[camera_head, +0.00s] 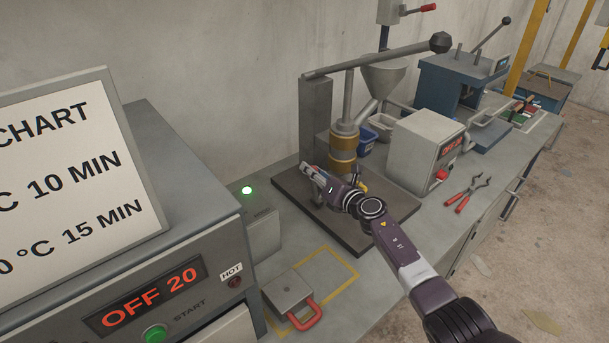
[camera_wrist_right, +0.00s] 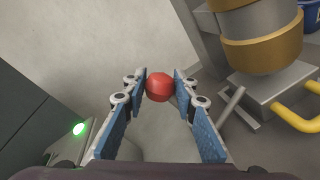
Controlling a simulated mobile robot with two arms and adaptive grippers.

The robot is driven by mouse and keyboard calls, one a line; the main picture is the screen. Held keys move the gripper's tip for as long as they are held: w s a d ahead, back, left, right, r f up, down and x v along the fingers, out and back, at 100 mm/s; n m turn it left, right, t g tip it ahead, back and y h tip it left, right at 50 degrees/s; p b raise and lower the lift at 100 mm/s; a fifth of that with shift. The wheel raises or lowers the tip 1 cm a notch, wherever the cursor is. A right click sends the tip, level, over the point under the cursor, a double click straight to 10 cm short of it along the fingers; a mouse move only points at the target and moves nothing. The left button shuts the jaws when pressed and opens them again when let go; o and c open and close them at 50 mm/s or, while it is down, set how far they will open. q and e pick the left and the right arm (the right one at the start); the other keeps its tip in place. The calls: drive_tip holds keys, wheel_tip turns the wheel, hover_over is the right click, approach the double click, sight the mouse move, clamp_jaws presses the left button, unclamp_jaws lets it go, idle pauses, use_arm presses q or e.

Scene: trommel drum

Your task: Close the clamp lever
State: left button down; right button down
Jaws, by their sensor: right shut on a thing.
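My right gripper (camera_head: 315,178) is over the dark base plate of the lever press, left of the brass barrel (camera_head: 343,148). In the right wrist view its blue-padded fingers (camera_wrist_right: 160,78) are closed on a red ball knob (camera_wrist_right: 159,88). The knob appears to be the end of the clamp lever; most of its rod is hidden behind the knob and the right finger. The brass barrel (camera_wrist_right: 262,45) stands over a grey block (camera_wrist_right: 275,85) at the right of that view. In the head view the gripper and wrist hide the knob. My left gripper is not in view.
A yellow handle (camera_wrist_right: 298,117) sticks out by the block. A grey control box (camera_head: 425,150) stands right of the press. A small box with a red handle (camera_head: 307,314) sits in front, and a lit green lamp (camera_head: 247,190) is at the left. Red-handled pliers (camera_head: 472,192) lie on the bench.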

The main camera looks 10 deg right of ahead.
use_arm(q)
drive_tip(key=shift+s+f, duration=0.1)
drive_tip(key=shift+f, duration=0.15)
use_arm(e)
drive_tip(key=shift+w+d+f+m+g, duration=0.15)
drive_tip(key=shift+w+d+m, duration=0.25)
drive_tip(key=shift+d+m, duration=0.2)
drive_tip(key=shift+w+d+f+m+g, duration=0.1)
drive_tip(key=shift+w+d+m+g, duration=0.05)
drive_tip(key=shift+w+d+m, duration=0.4)
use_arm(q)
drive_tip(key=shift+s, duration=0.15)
use_arm(e)
drive_tip(key=shift+s+d, duration=0.1)
drive_tip(key=shift+s, duration=0.05)
drive_tip(key=c, duration=1.8)
unclamp_jaws()
drive_tip(key=shift+o, duration=1.3)
drive_tip(key=shift+d+r, duration=0.1)
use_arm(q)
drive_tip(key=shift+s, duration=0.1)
use_arm(e)
drive_tip(key=shift+r, duration=0.1)
